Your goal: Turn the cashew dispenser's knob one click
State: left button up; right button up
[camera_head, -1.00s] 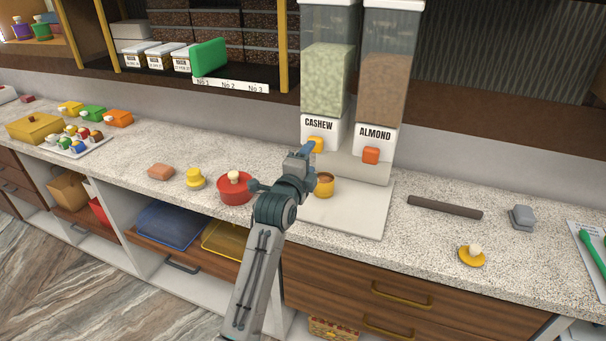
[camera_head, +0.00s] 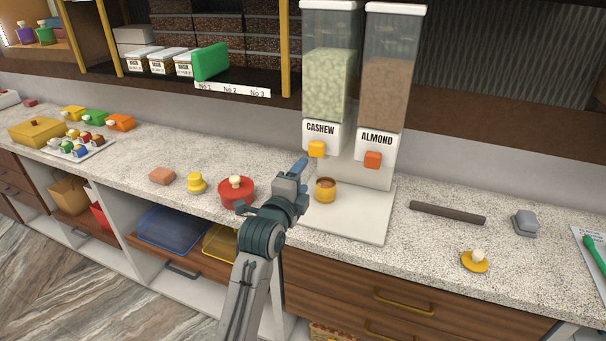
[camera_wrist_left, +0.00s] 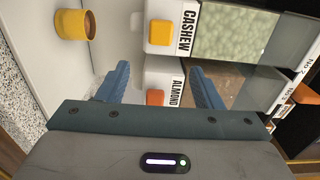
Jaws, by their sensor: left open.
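The cashew dispenser (camera_head: 328,80) stands at the back of the counter, with pale nuts in its clear bin. Its yellow-orange knob (camera_head: 316,148) is on the front by the CASHEW label, and the knob also shows in the left wrist view (camera_wrist_left: 162,33). My left gripper (camera_head: 301,167) is just left of and below the knob, apart from it. In the left wrist view its two blue fingers (camera_wrist_left: 158,82) are spread with nothing between them. A yellow cup (camera_head: 325,190) of brown contents stands on the white base below. My right gripper is not in view.
The almond dispenser (camera_head: 390,90) with its orange knob (camera_head: 372,160) stands close on the right. A red pot (camera_head: 232,196) is left of my left gripper. A dark bar (camera_head: 447,213) lies on the right. The counter between the bar and the white base is clear.

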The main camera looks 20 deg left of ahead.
pick_arm(q)
jog(key=s+p, duration=0.2)
jog(key=s, duration=0.5)
dwell(0.4)
jog(key=shift+a+f, duration=0.1)
jog(key=shift+a, duration=0.05)
notch_tip(320, 180, down, 36)
jog(key=s+a+n+g+b, duration=0.1)
jog(key=s+n+g, duration=0.1)
jog(key=n+g, duration=0.45)
jog(key=s+a+f+n+g, duration=0.1)
jog(key=s+f+n+g, duration=0.1)
jog(key=s+f, duration=0.7)
jog(key=s+a+f+n+g, duration=0.2)
jog(key=s+f+n, duration=0.15)
jog(key=f, duration=0.85)
jog(key=s+a+f+n+g, duration=0.1)
jog(key=s+f, duration=0.5)
jog(key=s, duration=0.6)
jog(key=s+a+f+n+g+y+b, duration=0.1)
jog(key=s+f, duration=0.5)
jog(key=s, duration=0.6)
jog(key=s+a+f+n+g, duration=0.3)
jog(key=s+f, duration=0.3)
jog(key=s, duration=0.5)
jog(key=shift+s+f+n+g+b, duration=0.3)
jog(key=shift+s+f+n+g, duration=0.1)
jog(key=shift+n+g, duration=0.25)
